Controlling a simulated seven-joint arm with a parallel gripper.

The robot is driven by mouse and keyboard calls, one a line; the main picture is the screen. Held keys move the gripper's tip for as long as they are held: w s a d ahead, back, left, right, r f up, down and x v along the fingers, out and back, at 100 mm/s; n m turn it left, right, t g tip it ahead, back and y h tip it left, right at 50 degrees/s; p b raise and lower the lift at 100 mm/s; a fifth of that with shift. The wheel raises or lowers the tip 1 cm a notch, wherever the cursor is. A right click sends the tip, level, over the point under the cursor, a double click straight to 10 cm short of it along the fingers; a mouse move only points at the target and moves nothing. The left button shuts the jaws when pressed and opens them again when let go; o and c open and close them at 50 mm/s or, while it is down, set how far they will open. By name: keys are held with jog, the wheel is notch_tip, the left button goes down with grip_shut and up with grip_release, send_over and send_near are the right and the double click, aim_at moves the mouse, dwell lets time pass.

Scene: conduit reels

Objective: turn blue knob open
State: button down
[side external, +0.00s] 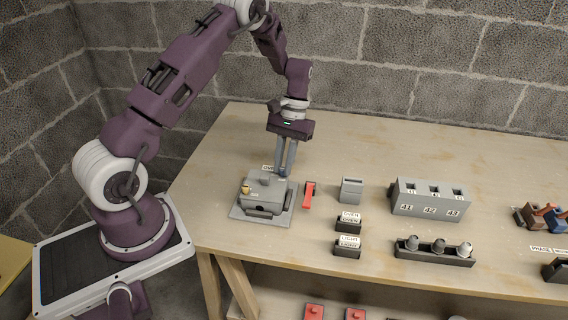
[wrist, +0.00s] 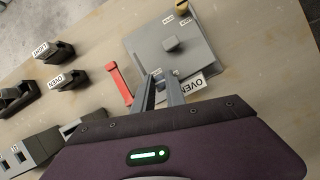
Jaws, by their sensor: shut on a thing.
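A grey box (side external: 264,193) stands on a grey plate at the left part of the bench. It has a raised block on top, a brass-yellow knob (side external: 246,189) at its left and a label partly hidden at its back. In the wrist view the box (wrist: 165,60) shows an OVEN label (wrist: 198,84) beside my fingers.
A red-handled piece (side external: 309,194) lies close to the right of the box. Further right are a grey open-topped block (side external: 351,189), OVEN and LIGHT labelled blocks (side external: 348,224), a numbered grey block (side external: 428,199) and a rack with grey knobs (side external: 434,250). The bench behind is clear.

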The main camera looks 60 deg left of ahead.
jog(key=shift+n, duration=0.3)
dwell(0.4)
jog(key=c, duration=1.3)
grip_release()
jog(key=shift+c, duration=0.2)
jog(key=v, duration=0.7)
jog(key=shift+a+r, duration=0.1)
